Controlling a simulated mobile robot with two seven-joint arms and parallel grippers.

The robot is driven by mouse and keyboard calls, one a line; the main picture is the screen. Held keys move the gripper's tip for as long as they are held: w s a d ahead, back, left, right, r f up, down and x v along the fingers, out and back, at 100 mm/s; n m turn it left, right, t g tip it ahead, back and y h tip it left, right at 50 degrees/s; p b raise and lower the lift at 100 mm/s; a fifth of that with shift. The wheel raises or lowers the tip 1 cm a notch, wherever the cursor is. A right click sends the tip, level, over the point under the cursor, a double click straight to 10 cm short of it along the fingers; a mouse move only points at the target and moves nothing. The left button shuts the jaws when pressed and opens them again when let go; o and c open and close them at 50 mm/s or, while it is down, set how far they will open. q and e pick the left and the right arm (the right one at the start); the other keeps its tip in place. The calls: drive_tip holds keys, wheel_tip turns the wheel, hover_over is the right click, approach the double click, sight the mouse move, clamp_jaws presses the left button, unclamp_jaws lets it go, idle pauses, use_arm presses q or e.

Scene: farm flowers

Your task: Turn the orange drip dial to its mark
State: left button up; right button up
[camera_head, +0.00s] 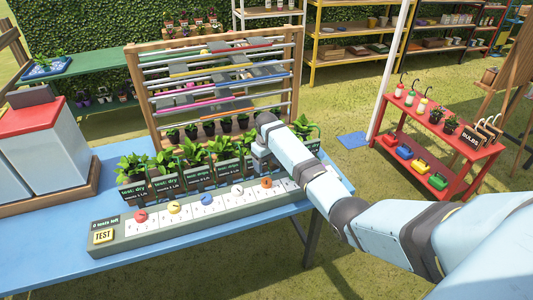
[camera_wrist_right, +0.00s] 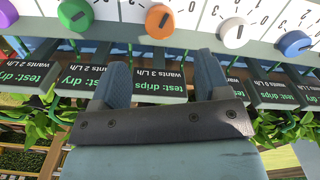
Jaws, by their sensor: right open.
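The orange dial (camera_head: 267,183) is in a row of coloured dials on a long grey panel (camera_head: 122,245) at the table's front. In the right wrist view the orange dial (camera_wrist_right: 158,18) is at the top, with a dark pointer line on its face; white scale plates with figures lie around it. My right gripper (camera_head: 261,168) is behind the panel, over the plant pots. In the wrist view its two blue-grey fingers (camera_wrist_right: 163,82) are apart and empty, with the orange dial beyond the gap between them, not touched. My left gripper is not in view.
A white dial (camera_wrist_right: 235,32) and a green dial (camera_wrist_right: 75,14) flank the orange one. Several potted plants (camera_head: 132,180) with black signs stand close behind the panel. A slatted rack (camera_head: 295,80) rises behind them. A yellow TEST button (camera_head: 103,236) is at the panel's left end.

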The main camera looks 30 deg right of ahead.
drive_tip(key=shift+r, duration=2.4)
drive_tip(key=t, duration=0.2)
hover_over(266, 198)
drive_tip(key=shift+n+h, duration=0.3)
drive_tip(key=shift+n, duration=0.1)
wheel_tip(266, 198, down, 9)
drive_tip(key=shift+f, duration=0.1)
drive_tip(key=s+a+f+n+t+y+p, duration=0.1)
drive_tip(key=s+a+f+t, duration=0.25)
drive_tip(key=s+a, duration=0.5)
drive_tip(key=s+a+f+n+t+y+p, duration=0.15)
drive_tip(key=s+a+f, duration=0.3)
drive_tip(key=s, duration=0.75)
drive_tip(key=s+a+r+t, duration=0.2)
drive_tip(key=s+a+r, duration=0.1)
drive_tip(key=s, duration=0.3)
drive_tip(key=s+a+r+m+t+y, duration=0.1)
drive_tip(key=s+a+r+t, duration=0.1)
drive_tip(key=s, duration=0.4)
drive_tip(key=shift+a+r, duration=0.9)
drive_tip(key=shift+r, duration=0.05)
drive_tip(key=shift+s, duration=0.1)
